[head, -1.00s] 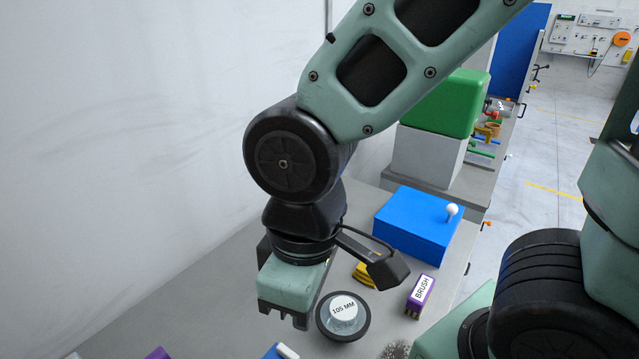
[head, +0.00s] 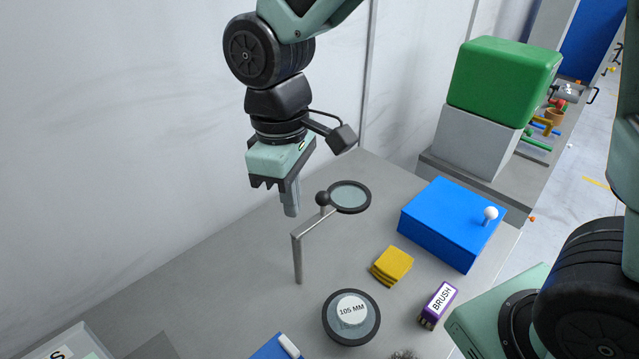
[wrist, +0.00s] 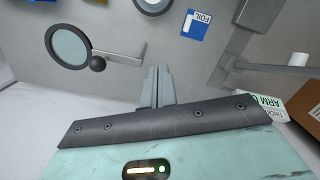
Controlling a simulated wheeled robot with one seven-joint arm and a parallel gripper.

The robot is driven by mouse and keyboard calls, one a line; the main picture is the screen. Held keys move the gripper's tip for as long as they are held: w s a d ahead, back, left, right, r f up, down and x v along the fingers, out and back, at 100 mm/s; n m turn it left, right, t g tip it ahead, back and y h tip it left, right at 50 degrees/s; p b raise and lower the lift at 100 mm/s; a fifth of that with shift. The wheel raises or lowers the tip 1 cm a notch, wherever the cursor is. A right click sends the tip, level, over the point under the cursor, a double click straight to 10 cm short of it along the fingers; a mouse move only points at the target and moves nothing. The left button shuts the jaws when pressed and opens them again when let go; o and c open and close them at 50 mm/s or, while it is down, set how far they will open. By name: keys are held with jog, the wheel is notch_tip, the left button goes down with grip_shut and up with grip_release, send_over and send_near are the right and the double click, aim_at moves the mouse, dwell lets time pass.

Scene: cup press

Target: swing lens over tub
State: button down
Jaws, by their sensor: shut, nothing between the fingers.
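The lens (head: 350,197) is a round glass in a black ring on a bent grey stand, with a black ball knob (head: 323,198) at its left side. The tub (head: 337,331) is a round dark-rimmed dish with a white 105 MM label, nearer the front; the lens is set off behind it, not over it. My gripper (head: 290,210) is shut and empty, pointing down, left of the knob and apart from it in the head view. In the wrist view the fingers (wrist: 158,88) point toward the stand, with lens (wrist: 70,46) and knob (wrist: 97,64) to their left.
Yellow pads (head: 392,264), a purple BRUSH block (head: 438,304) and a blue box (head: 445,225) with a white knob stand to the right. A blue FOIL item (wrist: 196,25) lies near the tub.

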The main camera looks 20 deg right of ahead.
jog(key=w+d+f+n+h+p, duration=0.1)
jog(key=w+d, duration=0.1)
jog(key=w, duration=0.6)
jog(key=w+d+f+n+h+p, duration=0.1)
jog(key=w, duration=0.8)
jog(key=shift+d+f+g, duration=0.3)
jog(key=shift+d+f, duration=0.1)
jog(key=shift+f, duration=0.1)
jog(key=s+d+f+p, duration=0.3)
jog(key=d+f+p, duration=0.2)
jog(key=f, duration=0.4)
jog(key=shift+s+d+f+p, duration=0.2)
jog(key=shift+f+p, duration=0.05)
jog(key=shift+p, duration=0.3)
jog(key=shift+s+d, duration=0.1)
